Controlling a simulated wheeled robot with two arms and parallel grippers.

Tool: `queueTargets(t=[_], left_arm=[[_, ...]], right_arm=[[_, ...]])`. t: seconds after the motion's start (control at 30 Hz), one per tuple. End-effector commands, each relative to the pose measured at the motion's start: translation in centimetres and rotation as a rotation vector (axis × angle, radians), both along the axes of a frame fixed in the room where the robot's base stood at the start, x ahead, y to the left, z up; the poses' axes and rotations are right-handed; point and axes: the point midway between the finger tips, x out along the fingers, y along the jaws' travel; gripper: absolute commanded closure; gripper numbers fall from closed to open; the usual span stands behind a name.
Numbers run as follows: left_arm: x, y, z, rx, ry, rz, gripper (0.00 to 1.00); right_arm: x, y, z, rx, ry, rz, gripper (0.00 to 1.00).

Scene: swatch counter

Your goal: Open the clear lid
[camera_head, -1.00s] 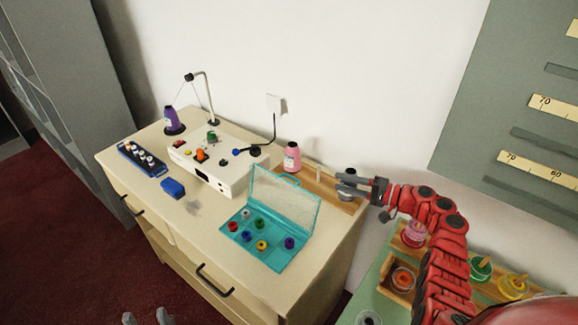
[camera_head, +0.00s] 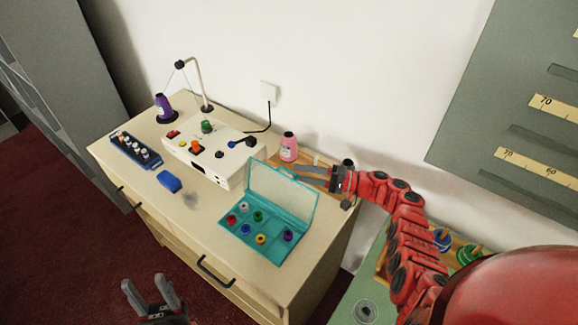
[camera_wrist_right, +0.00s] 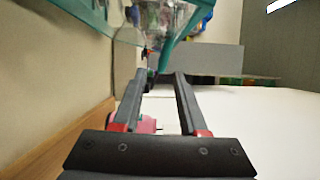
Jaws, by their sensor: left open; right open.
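The teal box (camera_head: 236,232) sits on the cabinet top with several coloured bobbins in its compartments. Its clear lid (camera_head: 282,195) stands raised, roughly upright, along the box's back edge, with a small teal handle (camera_head: 287,173) on its top edge. In the right wrist view, part of the teal frame (camera_wrist_right: 186,38) shows just beyond the fingertips. My right gripper (camera_head: 300,174) is open behind the lid, its fingertips close to the handle; I cannot tell if they touch. My left gripper (camera_head: 146,290) is open and empty, low in front of the cabinet.
A pink thread cone (camera_head: 289,147) stands close behind the lid and shows between the right fingers (camera_wrist_right: 147,124). A white machine (camera_head: 212,160), a blue bobbin rack (camera_head: 133,152) and a blue block (camera_head: 169,181) stand to the left. The cabinet's front left top is mostly clear.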

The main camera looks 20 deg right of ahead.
Motion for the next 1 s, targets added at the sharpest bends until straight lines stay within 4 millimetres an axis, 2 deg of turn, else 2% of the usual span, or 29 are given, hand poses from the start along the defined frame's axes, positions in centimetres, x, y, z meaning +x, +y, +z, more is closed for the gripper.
queueTargets(t=[0.1,0.23,0.6,0.67,0.83,0.87,1.0], left_arm=[[0.0,0.0,0.6,0.0,0.0,0.0,0.5],[0.0,0.0,0.8,0.0,0.0,0.0,0.5],[0.0,0.0,0.8,0.0,0.0,0.0,0.5],[0.0,0.0,0.8,0.0,0.0,0.0,0.5],[0.0,0.0,0.8,0.0,0.0,0.0,0.5],[0.0,0.0,0.8,0.0,0.0,0.0,0.5],[0.0,0.0,0.8,0.0,0.0,0.0,0.5]], right_arm=[[0.9,1.9,0.3,0.001,-0.002,0.006,0.58],[1.7,3.1,0.1,0.001,0.001,0.002,0.58],[2.0,3.6,0.0,-0.001,0.0,0.0,0.58],[2.0,3.6,0.0,-0.001,0.0,0.001,0.67],[2.0,3.6,0.0,-0.001,0.0,0.001,0.97],[2.0,3.6,0.0,-0.001,0.0,0.001,1.0],[2.0,3.6,0.0,-0.002,0.001,0.001,1.0]])
